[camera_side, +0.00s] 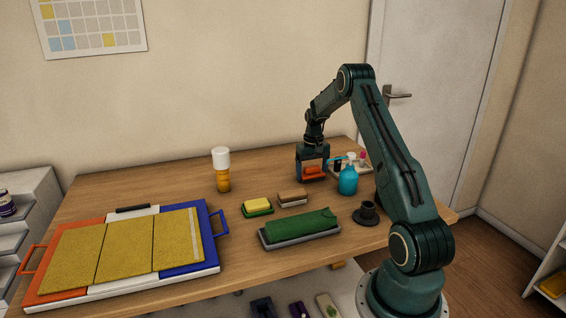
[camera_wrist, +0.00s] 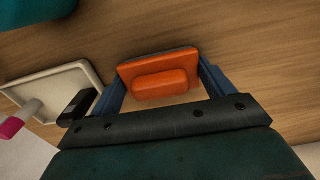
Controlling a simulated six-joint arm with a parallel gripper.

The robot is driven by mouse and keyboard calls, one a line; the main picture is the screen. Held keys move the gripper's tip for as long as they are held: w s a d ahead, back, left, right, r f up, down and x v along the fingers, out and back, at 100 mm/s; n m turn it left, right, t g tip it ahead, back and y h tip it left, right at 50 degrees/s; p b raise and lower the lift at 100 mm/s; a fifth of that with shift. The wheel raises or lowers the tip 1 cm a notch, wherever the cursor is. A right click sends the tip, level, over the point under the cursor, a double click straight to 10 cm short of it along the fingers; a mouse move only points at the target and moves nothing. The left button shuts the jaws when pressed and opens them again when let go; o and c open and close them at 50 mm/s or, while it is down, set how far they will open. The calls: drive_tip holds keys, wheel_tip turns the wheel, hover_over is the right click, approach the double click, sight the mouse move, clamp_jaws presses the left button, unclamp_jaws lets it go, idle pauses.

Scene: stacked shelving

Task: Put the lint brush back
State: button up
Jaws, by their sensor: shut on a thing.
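The lint brush appears to be the orange block (camera_side: 313,171) with a raised grip on top and a dark grey underside. It also shows in the wrist view (camera_wrist: 165,85), between the two blue fingers. My gripper (camera_side: 312,176) is shut on it, one finger at each short end, at the back right of the wooden table. In the wrist view my gripper (camera_wrist: 161,68) points down at the wood. I cannot tell whether the brush's underside touches the table.
A pale tray (camera_wrist: 35,90) with small items and a teal pump bottle (camera_side: 348,182) stand close right of my gripper. A yellow sponge (camera_side: 257,204), brown-topped block (camera_side: 292,197), green cloth (camera_side: 300,225) and dark stand (camera_side: 367,215) lie nearer the front. A white-capped bottle (camera_side: 222,170) stands left.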

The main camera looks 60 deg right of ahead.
sight(312, 167)
drive_tip(key=o, duration=1)
drive_tip(key=shift+f, duration=0.1)
drive_tip(key=shift+c, duration=0.2)
wheel_tip(312, 167, up, 12)
idle(0.3)
